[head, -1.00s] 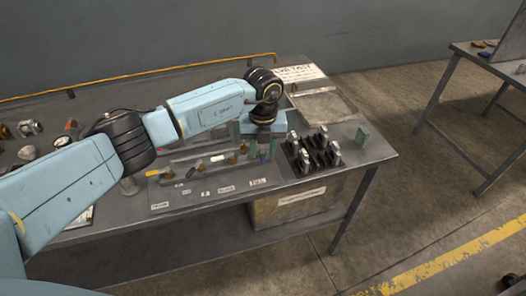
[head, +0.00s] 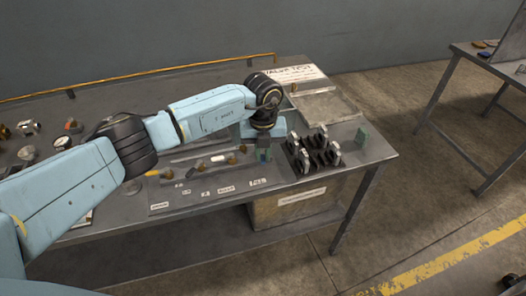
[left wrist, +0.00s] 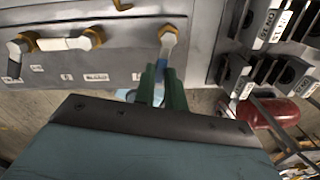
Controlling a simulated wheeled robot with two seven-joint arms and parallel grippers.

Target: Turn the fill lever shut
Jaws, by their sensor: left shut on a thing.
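The valve panel (head: 208,196) lies on the bench with a row of brass valves and white labels too small to read. My left gripper (head: 264,156) is at the right end of this row. In the left wrist view, its green fingers (left wrist: 166,86) are shut on a blue lever handle (left wrist: 169,75). The handle joins a brass valve (left wrist: 169,36) at the panel's edge and points from it toward my gripper. I cannot read whether this is the fill lever. Two more brass valves (left wrist: 94,36) sit to its left. My right gripper is not in view.
A black rack of labelled tags (head: 314,152) stands close right of my left gripper. A grey tray (head: 325,106) and a printed sign (head: 293,75) are behind. Loose fittings (head: 28,127) lie at the left.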

